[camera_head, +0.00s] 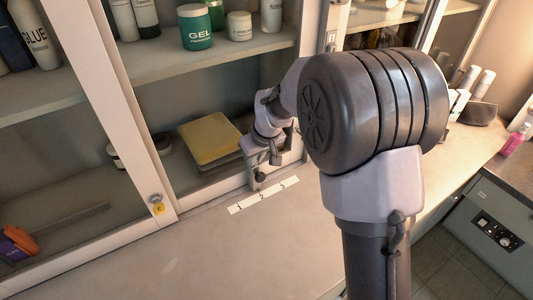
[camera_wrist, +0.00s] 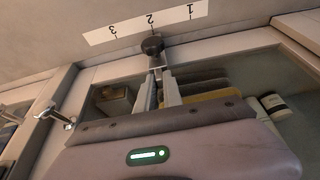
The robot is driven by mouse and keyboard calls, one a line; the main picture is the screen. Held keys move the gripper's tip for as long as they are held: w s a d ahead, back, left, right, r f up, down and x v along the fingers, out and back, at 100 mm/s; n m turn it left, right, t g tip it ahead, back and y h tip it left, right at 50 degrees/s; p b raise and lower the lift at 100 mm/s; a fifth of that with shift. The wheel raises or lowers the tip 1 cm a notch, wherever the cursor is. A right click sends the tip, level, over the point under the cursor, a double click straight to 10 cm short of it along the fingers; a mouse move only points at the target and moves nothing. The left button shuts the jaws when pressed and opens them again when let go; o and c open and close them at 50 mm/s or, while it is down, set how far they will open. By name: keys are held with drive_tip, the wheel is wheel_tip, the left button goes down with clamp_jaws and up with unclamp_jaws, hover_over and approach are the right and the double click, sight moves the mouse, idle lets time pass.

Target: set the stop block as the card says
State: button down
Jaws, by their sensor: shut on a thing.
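A white strip (camera_head: 263,195) marked 1, 2 and 3 lies along the sill of the glass-fronted cabinet. The strip also shows upside down in the wrist view (camera_wrist: 146,22). My gripper (camera_wrist: 160,74) points at the sill, with its fingers close together on a dark, round-topped piece, which seems to be the stop block (camera_wrist: 152,45). The block stands beside the strip, close to mark 2. In the head view my gripper (camera_head: 257,179) is low at the sill, and the block is hard to make out there. I cannot make out a readable card in either view.
Cabinet shelves hold a green gel jar (camera_head: 196,27), a glue bottle (camera_head: 35,34) and folded yellow cloth (camera_head: 209,138). The counter in front is clear. My arm hides part of the right side.

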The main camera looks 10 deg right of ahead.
drive_tip(key=c, duration=1.5)
unclamp_jaws()
drive_tip(key=p+v, duration=0.6)
drive_tip(key=v, duration=1.1)
drive_tip(key=shift+r, duration=0.2)
